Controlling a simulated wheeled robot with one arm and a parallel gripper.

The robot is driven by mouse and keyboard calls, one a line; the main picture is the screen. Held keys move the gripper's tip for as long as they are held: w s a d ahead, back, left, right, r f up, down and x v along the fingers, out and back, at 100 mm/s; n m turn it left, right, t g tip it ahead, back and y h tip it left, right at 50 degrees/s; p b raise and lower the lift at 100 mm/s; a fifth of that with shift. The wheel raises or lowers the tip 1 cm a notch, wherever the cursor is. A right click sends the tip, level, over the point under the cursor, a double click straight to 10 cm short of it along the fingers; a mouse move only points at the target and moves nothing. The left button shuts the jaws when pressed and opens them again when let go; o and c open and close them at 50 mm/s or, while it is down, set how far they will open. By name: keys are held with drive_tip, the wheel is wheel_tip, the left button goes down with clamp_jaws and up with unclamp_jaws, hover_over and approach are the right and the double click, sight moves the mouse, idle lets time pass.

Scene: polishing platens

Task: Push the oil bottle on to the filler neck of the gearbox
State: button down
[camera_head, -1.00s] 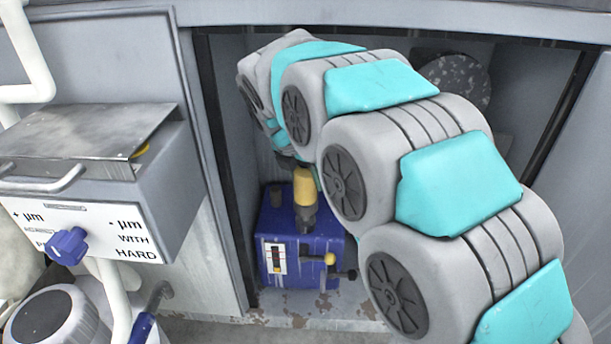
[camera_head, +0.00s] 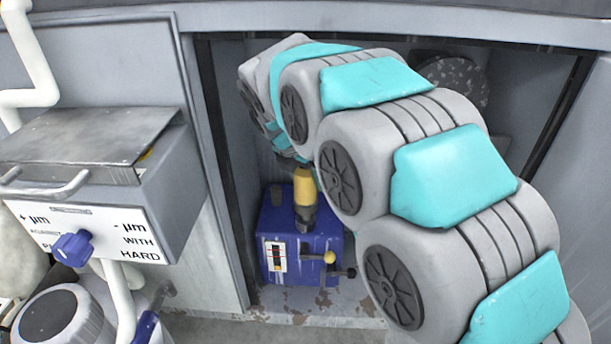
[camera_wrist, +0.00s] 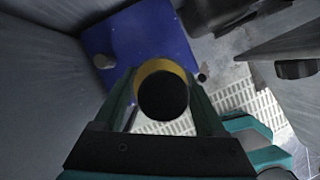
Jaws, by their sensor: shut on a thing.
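The gearbox (camera_head: 325,246) is a blue box on the floor of the recess; its blue top also shows in the wrist view (camera_wrist: 140,38). The yellow oil bottle (camera_head: 304,186) stands about upright above its top, over a dark neck-like piece (camera_head: 305,218). I cannot tell whether bottle and filler neck are joined or only in line. In the wrist view the bottle shows end-on, a dark round end (camera_wrist: 163,97) with a yellow rim. My gripper (camera_wrist: 164,88) is shut on the bottle, one finger on each side. My arm hides most of the gripper in the head view.
A short dark stub (camera_head: 277,194) rises from the gearbox top, left of the bottle. Recess walls are close on the left. A speckled disc (camera_head: 452,80) stands behind my arm. A control box (camera_head: 95,225) is at left.

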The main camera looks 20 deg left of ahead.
sight(299, 172)
drive_tip(key=shift+f+p, duration=0.7)
drive_tip(key=shift+f, duration=1)
unclamp_jaws()
drive_tip(key=shift+r, duration=0.1)
drive_tip(key=shift+p+v, duration=0.35)
drive_tip(key=shift+v, duration=3.4)
